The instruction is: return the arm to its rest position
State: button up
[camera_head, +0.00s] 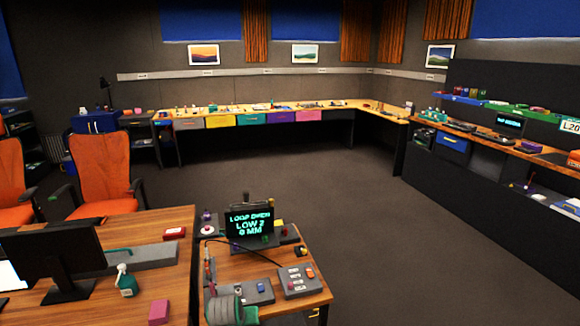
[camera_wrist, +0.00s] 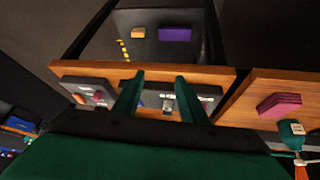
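In the wrist view, my gripper (camera_wrist: 160,76) shows two green fingers set apart, with nothing held between them. They reach over the small wooden table (camera_wrist: 222,76). A grey panel (camera_wrist: 155,98) with a small light-coloured part lies behind and between the fingers; whether they touch it I cannot tell. A grey control panel (camera_wrist: 84,90) with coloured buttons is to their left. In the head view, a grey and green part of my arm (camera_head: 232,308) shows low at the table's front left. The button panel (camera_head: 299,281) is right of it. Which panel holds the trackball is unclear.
A screen (camera_head: 249,222) reading "LOOP OVEN LOW 2 0 MM" stands at the table's back. A desk (camera_head: 185,285) on the left carries a monitor (camera_head: 62,255), a spray bottle (camera_head: 126,280) and a pink block (camera_head: 159,311). The floor (camera_head: 300,175) beyond is open.

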jog(key=s+d+f+t, duration=0.2)
jog(key=s+d+f, duration=0.7)
jog(key=s+f, duration=0.25)
jog(key=s+d+f+t, duration=0.1)
jog(key=s+d+f, duration=0.1)
jog(key=s, duration=0.4)
jog(key=s+d+f+t, duration=0.1)
jog(key=s+d+f, duration=0.15)
jog(key=s, duration=0.25)
jog(key=s+d+r+t, duration=0.1)
jog(key=s+r, duration=0.3)
jog(key=s, duration=0.5)
jog(key=s+d+r+t, duration=0.1)
jog(key=s+r+t, duration=0.15)
jog(key=s, duration=0.75)
jog(key=s+r+m+t, duration=0.1)
jog(key=s+r, duration=0.9)
jog(key=r, duration=0.3)
jog(key=shift+s+a+r, duration=0.3)
jog(key=shift+s+a, duration=0.05)
jog(key=shift+a, duration=0.05)
jog(key=shift+s+t, duration=0.1)
jog(key=shift+t, duration=0.15)
